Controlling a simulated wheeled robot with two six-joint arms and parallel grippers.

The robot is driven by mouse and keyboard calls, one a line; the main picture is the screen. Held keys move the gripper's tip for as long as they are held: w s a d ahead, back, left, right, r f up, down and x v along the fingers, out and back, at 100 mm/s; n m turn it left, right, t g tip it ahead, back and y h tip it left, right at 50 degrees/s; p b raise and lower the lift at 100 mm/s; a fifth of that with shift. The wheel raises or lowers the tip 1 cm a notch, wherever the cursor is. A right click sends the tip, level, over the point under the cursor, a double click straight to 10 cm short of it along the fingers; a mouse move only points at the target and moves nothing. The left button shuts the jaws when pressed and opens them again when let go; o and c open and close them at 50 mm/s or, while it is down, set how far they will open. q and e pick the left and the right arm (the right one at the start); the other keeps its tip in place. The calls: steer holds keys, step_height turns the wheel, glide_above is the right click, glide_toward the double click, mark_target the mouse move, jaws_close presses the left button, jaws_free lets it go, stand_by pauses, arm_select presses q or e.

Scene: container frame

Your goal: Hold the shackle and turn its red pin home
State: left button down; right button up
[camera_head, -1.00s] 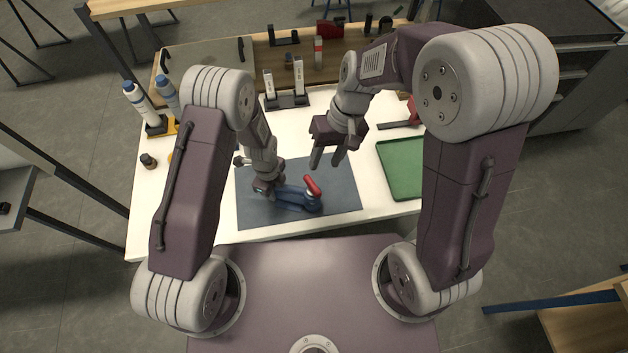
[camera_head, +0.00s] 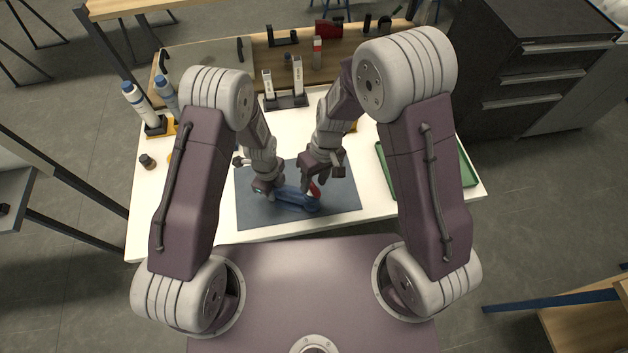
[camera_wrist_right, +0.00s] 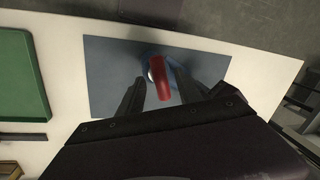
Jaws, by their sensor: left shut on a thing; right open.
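The blue shackle (camera_head: 290,197) lies on a dark mat (camera_head: 340,203) on the white table. Its red pin (camera_head: 314,188) stands at the shackle's right end, partly hidden by my right gripper. My left gripper (camera_head: 268,192) is shut on the shackle at its left end. My right gripper (camera_head: 312,182) is open at the red pin. In the right wrist view the red pin (camera_wrist_right: 160,77) shows between the two open fingers (camera_wrist_right: 155,92), with part of the blue shackle (camera_wrist_right: 178,62) behind it. I cannot tell whether a finger touches the pin.
A green tray (camera_head: 471,183) is at the right of the table. White bottles (camera_head: 138,104) stand at the left edge. A black stand with two upright white items (camera_head: 283,90) is at the back. A small dark jar (camera_head: 147,161) sits at left.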

steer(key=shift+f, duration=0.2)
jaws_close()
steer(key=shift+m, duration=0.3)
